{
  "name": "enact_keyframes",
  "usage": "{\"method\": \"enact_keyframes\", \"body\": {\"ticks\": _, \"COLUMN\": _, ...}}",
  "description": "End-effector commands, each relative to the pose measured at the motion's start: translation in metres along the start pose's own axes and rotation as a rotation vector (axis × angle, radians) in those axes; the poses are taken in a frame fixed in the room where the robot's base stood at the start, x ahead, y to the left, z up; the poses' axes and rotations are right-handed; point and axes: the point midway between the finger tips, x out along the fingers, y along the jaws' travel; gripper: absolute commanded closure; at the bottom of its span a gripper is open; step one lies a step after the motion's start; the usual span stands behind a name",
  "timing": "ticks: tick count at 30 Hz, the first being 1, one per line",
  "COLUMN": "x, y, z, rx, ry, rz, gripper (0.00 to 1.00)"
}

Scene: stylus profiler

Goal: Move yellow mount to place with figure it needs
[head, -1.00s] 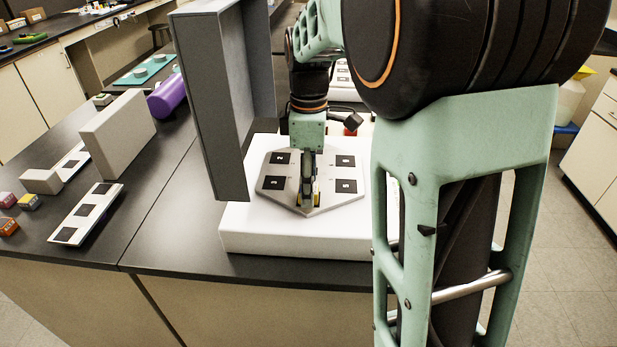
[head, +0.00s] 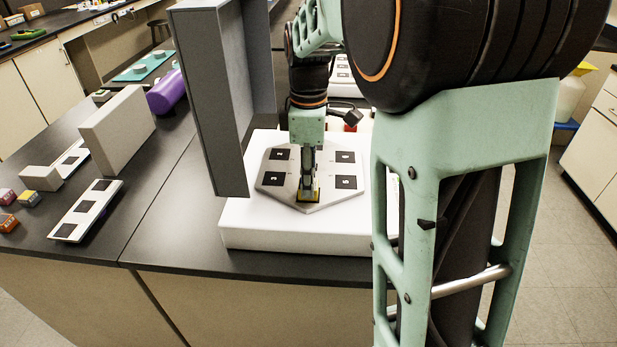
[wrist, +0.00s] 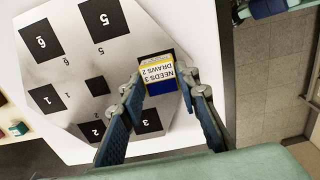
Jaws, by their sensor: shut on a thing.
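The yellow mount (wrist: 158,74) has a white top printed "NEEDS 3" and "DRAWS 2" and a blue side. My gripper (wrist: 160,84) is shut on it, one finger on each side. In the head view my gripper (head: 309,186) points down at the near part of the plate, with yellow of the mount (head: 316,196) at the fingertips. The pale hexagonal plate (wrist: 72,70) bears black numbered squares. Square 3 (wrist: 148,121) shows bare between my fingers. The mount covers part of another square, whose figure is hidden. I cannot tell whether the mount touches the plate.
Squares 5 (wrist: 98,20), 6 (wrist: 41,40), 1 (wrist: 47,99) and 2 (wrist: 92,131) look empty. The plate lies on a white base (head: 290,235). A tall grey panel (head: 208,100) stands close on the left. Several small coloured blocks (head: 28,200) and a slotted strip (head: 88,210) lie further left.

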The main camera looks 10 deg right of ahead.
Motion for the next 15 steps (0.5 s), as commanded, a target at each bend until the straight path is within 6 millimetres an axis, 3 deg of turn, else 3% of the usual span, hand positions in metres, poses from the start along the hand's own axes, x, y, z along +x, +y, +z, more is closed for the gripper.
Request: {"method": "enact_keyframes", "body": {"ticks": 15, "x": -0.0073, "y": -0.0001, "z": -0.0002, "rx": 0.000, "ry": 0.000, "rz": 0.000, "gripper": 1.00}}
